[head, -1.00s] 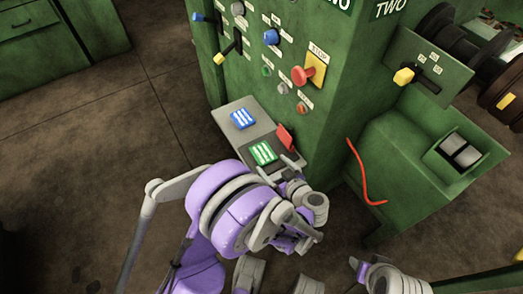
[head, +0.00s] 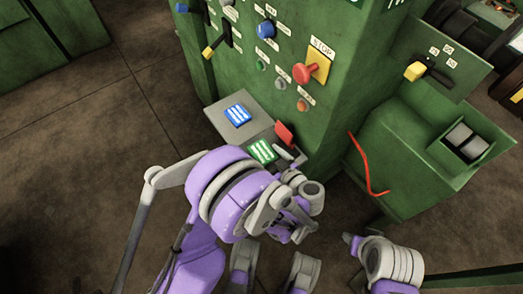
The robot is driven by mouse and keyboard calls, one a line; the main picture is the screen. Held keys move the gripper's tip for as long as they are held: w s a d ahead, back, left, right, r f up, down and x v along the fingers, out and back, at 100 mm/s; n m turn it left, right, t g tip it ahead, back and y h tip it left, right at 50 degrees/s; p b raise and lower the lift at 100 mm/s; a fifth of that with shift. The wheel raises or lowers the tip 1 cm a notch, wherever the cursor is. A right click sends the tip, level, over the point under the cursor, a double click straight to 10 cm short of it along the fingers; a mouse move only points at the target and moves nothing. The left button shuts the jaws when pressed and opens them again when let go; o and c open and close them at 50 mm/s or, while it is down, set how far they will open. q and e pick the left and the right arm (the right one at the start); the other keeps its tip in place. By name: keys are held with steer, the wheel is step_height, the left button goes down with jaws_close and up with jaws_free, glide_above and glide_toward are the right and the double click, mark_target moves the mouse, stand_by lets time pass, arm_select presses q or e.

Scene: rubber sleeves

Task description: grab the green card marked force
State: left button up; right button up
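The green card (head: 262,151) with white lines lies on a small grey shelf (head: 219,113) on the front of the green machine. Its lower edge is partly hidden by my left arm, and any word on it is too small to read. My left gripper (head: 289,156) is just right of the green card, its grey fingers mostly hidden behind its own wrist. I cannot tell whether it touches the card or how wide it is. A blue card (head: 237,115) lies further back on the shelf. My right gripper (head: 352,242) is low at right, away from the cards.
A small red piece (head: 284,133) stands at the shelf's right edge, close to my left gripper. Above are a red stop button (head: 306,72), a blue knob (head: 266,30) and levers. A red curved handle (head: 367,170) is at right. Floor at left is clear.

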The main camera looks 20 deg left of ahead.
arm_select(q)
steer(key=c, duration=1)
steer(key=shift+o, duration=0.2)
steer(key=shift+r, duration=0.1)
